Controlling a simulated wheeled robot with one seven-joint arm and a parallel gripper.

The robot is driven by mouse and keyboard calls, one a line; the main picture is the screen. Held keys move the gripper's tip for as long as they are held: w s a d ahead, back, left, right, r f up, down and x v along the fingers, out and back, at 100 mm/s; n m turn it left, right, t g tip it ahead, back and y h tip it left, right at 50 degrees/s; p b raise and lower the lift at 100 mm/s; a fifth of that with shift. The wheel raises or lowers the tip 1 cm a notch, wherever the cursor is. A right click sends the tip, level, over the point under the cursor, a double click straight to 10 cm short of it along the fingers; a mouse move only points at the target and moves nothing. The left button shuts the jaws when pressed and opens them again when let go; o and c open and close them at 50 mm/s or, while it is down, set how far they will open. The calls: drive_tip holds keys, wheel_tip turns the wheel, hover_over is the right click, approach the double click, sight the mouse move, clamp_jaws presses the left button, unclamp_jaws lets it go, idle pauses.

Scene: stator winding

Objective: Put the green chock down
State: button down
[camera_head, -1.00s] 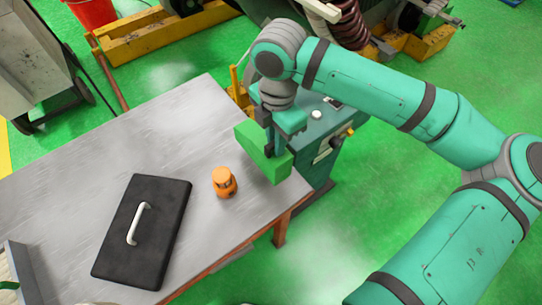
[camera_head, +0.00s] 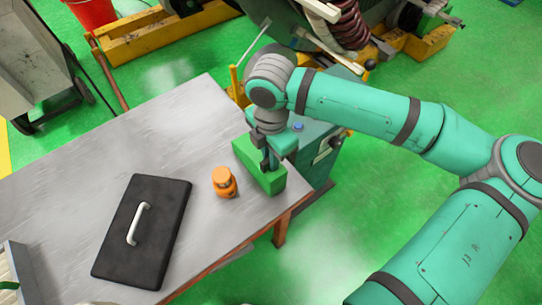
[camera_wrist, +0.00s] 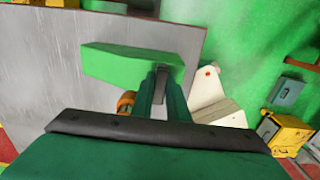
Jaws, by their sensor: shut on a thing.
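The green chock (camera_head: 260,171) is a bright green block at the right end of the grey table, in the head view. My gripper (camera_head: 266,160) is shut on it from above. In the wrist view the chock (camera_wrist: 125,65) extends to the left from between the fingers (camera_wrist: 160,85). The chock looks close to the table top, but I cannot tell whether its underside touches it. The fingers and wrist hide part of the chock.
An orange object (camera_head: 224,182) stands on the table just left of the chock. A black case with a white handle (camera_head: 140,226) lies further left. The table (camera_head: 130,140) is clear behind them. A green machine (camera_head: 318,140) stands beyond the table's right edge.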

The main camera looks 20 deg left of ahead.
drive_tip(key=c, duration=1.7)
unclamp_jaws()
drive_tip(key=shift+r, duration=0.1)
wheel_tip(320, 180, up, 12)
drive_tip(key=shift+r, duration=0.1)
drive_tip(key=shift+s, duration=0.1)
